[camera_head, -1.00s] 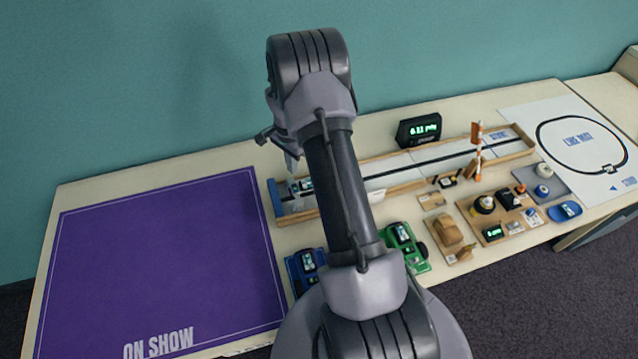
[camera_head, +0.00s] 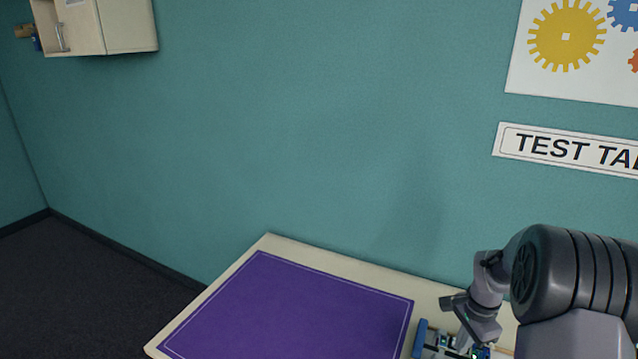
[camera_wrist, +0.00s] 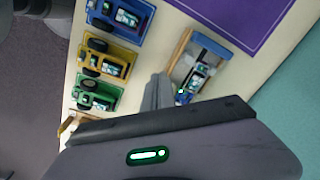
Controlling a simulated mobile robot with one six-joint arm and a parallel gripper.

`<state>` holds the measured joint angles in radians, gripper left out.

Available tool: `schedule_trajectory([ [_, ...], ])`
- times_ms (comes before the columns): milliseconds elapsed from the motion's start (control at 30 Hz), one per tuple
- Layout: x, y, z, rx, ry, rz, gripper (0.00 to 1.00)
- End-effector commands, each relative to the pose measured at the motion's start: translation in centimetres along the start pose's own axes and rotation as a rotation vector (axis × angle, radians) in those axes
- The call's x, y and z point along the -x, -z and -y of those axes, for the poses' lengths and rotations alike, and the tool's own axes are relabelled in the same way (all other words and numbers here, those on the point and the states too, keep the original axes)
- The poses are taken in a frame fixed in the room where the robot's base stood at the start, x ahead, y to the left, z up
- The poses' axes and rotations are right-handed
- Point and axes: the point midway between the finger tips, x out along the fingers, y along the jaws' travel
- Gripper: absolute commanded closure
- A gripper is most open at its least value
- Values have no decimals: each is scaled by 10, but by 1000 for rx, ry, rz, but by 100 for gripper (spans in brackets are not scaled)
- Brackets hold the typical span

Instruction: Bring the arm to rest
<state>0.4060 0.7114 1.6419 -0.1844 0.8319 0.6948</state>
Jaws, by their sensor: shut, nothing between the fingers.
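My arm reaches in at the lower right of the head view. My gripper (camera_head: 466,338) points down over the table near the end of the test track, to the right of the purple mat (camera_head: 310,310). In the wrist view my gripper (camera_wrist: 157,92) has its fingers together with nothing between them. They are beside the wooden track end (camera_wrist: 180,55), where a small car (camera_wrist: 197,75) sits. I cannot tell the exact height above the table.
In the wrist view a blue car (camera_wrist: 118,18), a yellow car (camera_wrist: 108,57) and a green car (camera_wrist: 98,95) stand in a row on the table. The purple mat is bare where seen. A wall cabinet (camera_head: 128,25) hangs at upper left.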

Motion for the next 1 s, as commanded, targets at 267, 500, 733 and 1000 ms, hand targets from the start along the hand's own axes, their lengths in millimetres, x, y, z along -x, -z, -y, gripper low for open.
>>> schedule_trajectory([
  [267,100,-81,-6,249,124,-37,100],
  [500,176,-210,-90,633,317,-99,100],
  [733,172,-280,-172,906,454,-149,100],
  [1000,171,-287,-181,938,469,-154,100],
])
